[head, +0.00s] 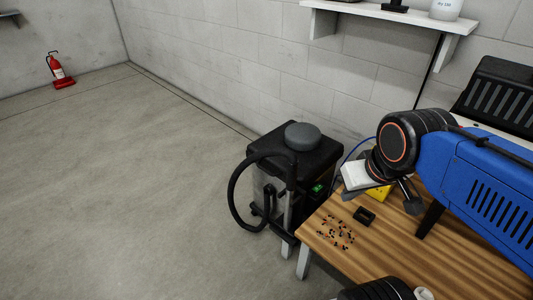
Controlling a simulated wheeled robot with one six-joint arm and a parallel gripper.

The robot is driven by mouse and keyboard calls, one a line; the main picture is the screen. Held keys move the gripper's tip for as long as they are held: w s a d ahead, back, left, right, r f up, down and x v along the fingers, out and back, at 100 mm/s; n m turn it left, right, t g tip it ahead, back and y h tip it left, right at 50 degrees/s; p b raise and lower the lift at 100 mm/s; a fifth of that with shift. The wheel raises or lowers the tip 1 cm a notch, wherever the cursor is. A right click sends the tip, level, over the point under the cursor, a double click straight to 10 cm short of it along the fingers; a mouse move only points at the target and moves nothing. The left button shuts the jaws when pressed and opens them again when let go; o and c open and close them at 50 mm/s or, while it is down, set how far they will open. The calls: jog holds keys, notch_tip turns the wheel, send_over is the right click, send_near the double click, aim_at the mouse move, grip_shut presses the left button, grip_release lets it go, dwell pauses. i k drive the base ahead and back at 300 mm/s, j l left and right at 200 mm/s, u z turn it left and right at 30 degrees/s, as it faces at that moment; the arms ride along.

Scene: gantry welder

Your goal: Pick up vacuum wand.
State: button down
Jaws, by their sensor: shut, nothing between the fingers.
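The vacuum is a black box-shaped machine (318,158) with a round grey cap on top. It stands on the floor at the left end of a wooden bench. A black hose (234,193) loops out on its left side. A dark upright tube that looks like the vacuum wand (292,178) is at its front, and its lower end merges with dark parts there. My gripper (411,203), small and partly hidden under my blue and black arm, is shut and empty above the bench. It is to the right of the vacuum, well apart from the wand.
The wooden bench (390,248) carries scattered small bits (336,232), a small black block (364,215) and a yellow object (379,193). A white wall shelf (390,14) is above. A red fire extinguisher (59,72) stands far left. The floor left of the vacuum is clear.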

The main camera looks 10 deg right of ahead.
aim_at(284, 224)
jog(key=k+j, duration=0.15)
jog(key=k, duration=0.25)
jog(key=k+j, duration=0.15)
jog(key=k, duration=0.3)
jog(key=k+j, duration=0.2)
jog(key=k, duration=0.2)
jog(key=i+j+z, duration=0.15)
jog(key=i+j, duration=0.85)
jog(key=i, duration=0.1)
